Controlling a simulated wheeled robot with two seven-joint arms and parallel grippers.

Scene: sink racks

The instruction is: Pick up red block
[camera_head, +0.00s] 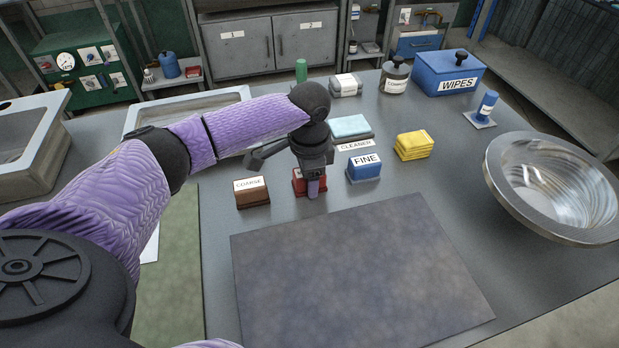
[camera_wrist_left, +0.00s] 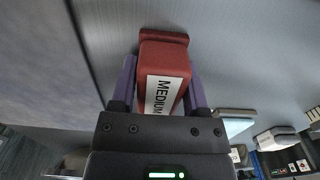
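The red block (camera_head: 298,186) stands on the grey table between a brown block and a blue block. In the left wrist view the red block (camera_wrist_left: 164,66) carries a white label reading MEDIUM and has a wider foot. My left gripper (camera_head: 313,186) is down at it, pointing at the table. In the left wrist view its two purple fingers (camera_wrist_left: 160,85) lie along both sides of the block, very close to it. Whether they press on it I cannot tell. The gripper hides part of the block in the head view. My right gripper is not in view.
The brown COARSE block (camera_head: 252,192) is left, the blue FINE block (camera_head: 364,167) right. Yellow pads (camera_head: 413,146), a light-blue sponge (camera_head: 350,127) and a WIPES box (camera_head: 447,73) stand behind. A metal bowl (camera_head: 500,190) is at the right. A dark mat (camera_head: 360,275) lies clear in front.

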